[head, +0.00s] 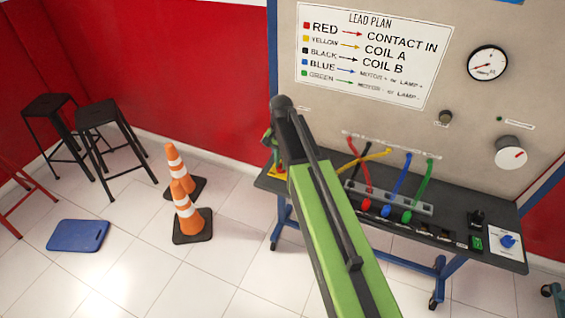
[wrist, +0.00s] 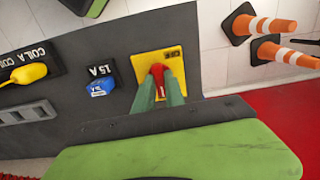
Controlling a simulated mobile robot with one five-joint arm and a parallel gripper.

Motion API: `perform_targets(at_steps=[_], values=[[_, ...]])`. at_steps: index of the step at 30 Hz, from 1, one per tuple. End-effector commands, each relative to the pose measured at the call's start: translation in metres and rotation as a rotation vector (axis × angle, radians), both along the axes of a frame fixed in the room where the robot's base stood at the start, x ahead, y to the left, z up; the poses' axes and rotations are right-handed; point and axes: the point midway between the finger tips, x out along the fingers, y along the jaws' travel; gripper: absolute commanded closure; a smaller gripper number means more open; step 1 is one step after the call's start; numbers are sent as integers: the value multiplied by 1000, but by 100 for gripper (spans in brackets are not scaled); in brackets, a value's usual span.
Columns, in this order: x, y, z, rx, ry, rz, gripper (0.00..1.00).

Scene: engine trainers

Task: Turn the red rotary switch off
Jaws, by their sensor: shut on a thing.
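The red rotary switch (wrist: 157,70) sits on a yellow plate (wrist: 173,56) on the dark bench top, in the wrist view. My gripper (wrist: 159,84) has its two green fingers on either side of the red knob, shut on it. The knob has a pale mark line pointing along the fingers. In the head view the yellow plate (head: 279,173) shows at the bench's left end, and my arm hides most of the switch there.
A blue part (wrist: 101,86) marked 15 A and a yellow plug (wrist: 27,74) by COIL A are near the switch. Orange cones (head: 185,207) stand on the floor left of the bench. Coloured leads (head: 396,182) rise from the bench to the panel.

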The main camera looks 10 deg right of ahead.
Motion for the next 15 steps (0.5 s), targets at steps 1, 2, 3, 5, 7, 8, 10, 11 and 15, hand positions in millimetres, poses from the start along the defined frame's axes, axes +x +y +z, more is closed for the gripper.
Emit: perform_targets(at_steps=[1, 2, 3, 5, 7, 8, 10, 11, 15], values=[[-1, -2, 0, -4, 3, 15, 100], [-1, -2, 0, -4, 3, 26, 100], [-1, -2, 0, -4, 4, 46, 100], [-1, -2, 0, -4, 4, 81, 100], [-1, -2, 0, -4, 4, 129, 100], [-1, -2, 0, -4, 4, 153, 100], [-1, -2, 0, -3, 4, 213, 100], [-1, -2, 0, -3, 4, 240, 100], [-2, -2, 0, -3, 5, 373, 100]])
